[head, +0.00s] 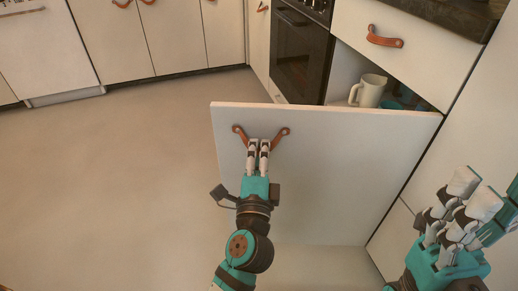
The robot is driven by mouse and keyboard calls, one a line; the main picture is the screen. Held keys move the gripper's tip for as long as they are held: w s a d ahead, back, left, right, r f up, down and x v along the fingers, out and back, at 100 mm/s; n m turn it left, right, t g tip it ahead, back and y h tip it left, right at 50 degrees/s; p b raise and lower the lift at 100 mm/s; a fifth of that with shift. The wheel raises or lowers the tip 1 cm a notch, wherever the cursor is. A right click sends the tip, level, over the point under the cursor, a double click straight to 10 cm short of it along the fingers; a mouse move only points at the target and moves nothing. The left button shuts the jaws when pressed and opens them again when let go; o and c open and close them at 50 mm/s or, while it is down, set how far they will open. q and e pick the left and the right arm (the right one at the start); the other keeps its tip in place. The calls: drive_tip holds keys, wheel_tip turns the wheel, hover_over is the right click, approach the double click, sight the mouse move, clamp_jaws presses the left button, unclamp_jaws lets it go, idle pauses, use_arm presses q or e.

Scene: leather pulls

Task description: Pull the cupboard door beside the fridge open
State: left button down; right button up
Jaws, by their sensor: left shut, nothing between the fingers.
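The white cupboard door (330,180) stands swung out from the cabinet, showing its inside partly. Its brown leather pull (240,131) is a strap fixed at two ends near the door's top left. My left gripper (259,146) is at the middle of this pull, fingers side by side and shut with nothing between them; they cover the strap's middle, so I cannot tell whether they touch it. My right gripper (468,190) is at the lower right, apart from the door, in front of a pale tall panel (470,115); whether its fingers are parted is unclear.
Inside the open cupboard stand a cream mug (368,90) and a teal item (399,97). Above is a drawer with a leather pull (385,38). A dark oven (298,55) is left of the cupboard. The floor (130,180) on the left is clear.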

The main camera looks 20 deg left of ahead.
use_arm(q)
drive_tip(key=c, duration=1.3)
unclamp_jaws()
drive_tip(key=shift+f, duration=0.1)
drive_tip(key=shift+c, duration=0.2)
drive_tip(key=v, duration=1.2)
drive_tip(key=shift+f, duration=0.1)
drive_tip(key=shift+c, duration=0.4)
